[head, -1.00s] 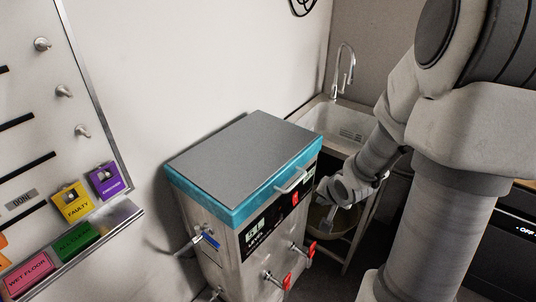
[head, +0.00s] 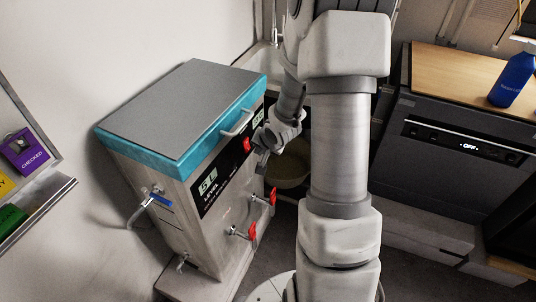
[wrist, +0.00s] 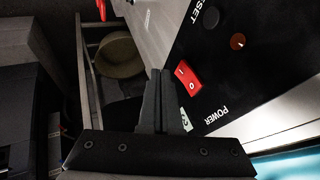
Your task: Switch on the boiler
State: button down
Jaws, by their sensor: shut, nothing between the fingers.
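The boiler (head: 185,110) is a metal box with a grey and teal lid, standing at the left in the head view. Its black front panel also fills the upper right of the wrist view (wrist: 262,62). A red rocker switch (wrist: 187,77) marked I and O sits on the panel beside the word POWER; it also shows in the head view (head: 246,145). My gripper (wrist: 157,72) is shut and empty, its fingertips just left of the switch in the wrist view. A gap or touch there cannot be told. In the head view my gripper (head: 261,160) is close to the panel.
Red-handled taps (head: 250,232) stick out below the panel. A round bowl-like container (head: 290,165) is behind my gripper. A dishwasher (head: 450,150) showing OFF stands at the right, a blue bottle (head: 512,80) on its top.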

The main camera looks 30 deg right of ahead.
aim_at(248, 149)
jog(key=shift+w+a+f, duration=0.1)
jog(key=shift+w+a, duration=0.45)
jog(key=shift+w, duration=0.3)
jog(key=shift+w+a+f+t+y, duration=0.25)
jog(key=shift+f+t+y, duration=0.05)
jog(key=shift+t, duration=0.4)
jog(key=shift+w+a+r+p, duration=0.1)
jog(key=shift+r+p, duration=0.05)
jog(key=shift+p, duration=0.25)
